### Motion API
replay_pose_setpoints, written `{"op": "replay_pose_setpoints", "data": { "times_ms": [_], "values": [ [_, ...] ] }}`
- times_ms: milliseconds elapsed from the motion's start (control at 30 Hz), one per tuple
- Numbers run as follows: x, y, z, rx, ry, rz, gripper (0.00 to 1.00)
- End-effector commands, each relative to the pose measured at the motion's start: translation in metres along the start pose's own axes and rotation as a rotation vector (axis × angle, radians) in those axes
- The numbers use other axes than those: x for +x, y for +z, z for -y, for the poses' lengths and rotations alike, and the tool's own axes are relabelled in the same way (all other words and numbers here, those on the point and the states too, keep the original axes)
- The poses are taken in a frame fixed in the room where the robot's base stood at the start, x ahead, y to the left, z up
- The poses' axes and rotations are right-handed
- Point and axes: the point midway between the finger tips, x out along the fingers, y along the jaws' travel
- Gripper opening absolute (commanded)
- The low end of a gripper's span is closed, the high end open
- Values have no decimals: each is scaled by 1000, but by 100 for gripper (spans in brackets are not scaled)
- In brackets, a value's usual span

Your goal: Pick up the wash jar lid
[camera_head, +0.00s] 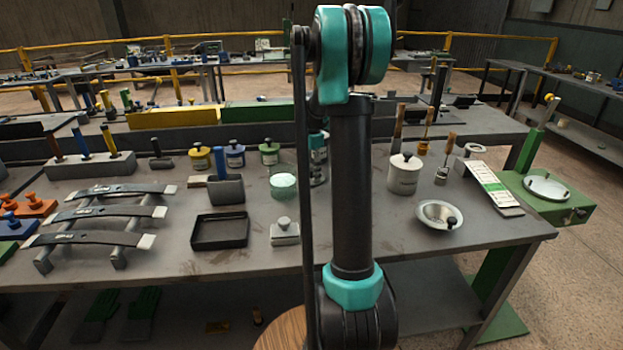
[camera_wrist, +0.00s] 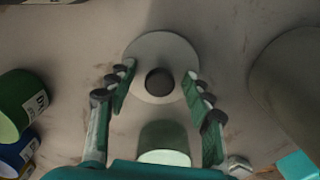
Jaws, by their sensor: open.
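The wash jar lid appears to be the pale grey round disc (camera_wrist: 158,46) with a dark knob (camera_wrist: 160,82) in the wrist view. It lies flat on the grey bench top. My gripper (camera_wrist: 158,80) is open, its green-padded fingers on either side of the knob, over the disc in the picture. I cannot tell how far above it they are. Nothing is held. An open jar with pale green contents (camera_head: 284,186) stands on the bench; a greenish jar (camera_wrist: 163,135) shows below the lid in the wrist view. My arm hides the lid in the head view.
A white lidded pot (camera_head: 404,177) and a metal bowl (camera_head: 432,224) stand right of my arm. Green (camera_head: 269,153) and blue (camera_head: 235,156) tins stand left, with a black tray (camera_head: 219,246) in front. A large rounded object (camera_wrist: 290,80) flanks the gripper's right side.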

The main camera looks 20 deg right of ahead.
Motion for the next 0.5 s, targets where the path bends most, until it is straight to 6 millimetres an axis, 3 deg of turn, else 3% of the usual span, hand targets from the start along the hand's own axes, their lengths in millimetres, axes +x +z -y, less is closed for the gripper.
{"op": "replay_pose_setpoints", "data": {
  "times_ms": [167,500],
  "values": [
    [0,0,0,0,0,0,51],
    [0,0,0,0,0,0,9]
  ]
}}
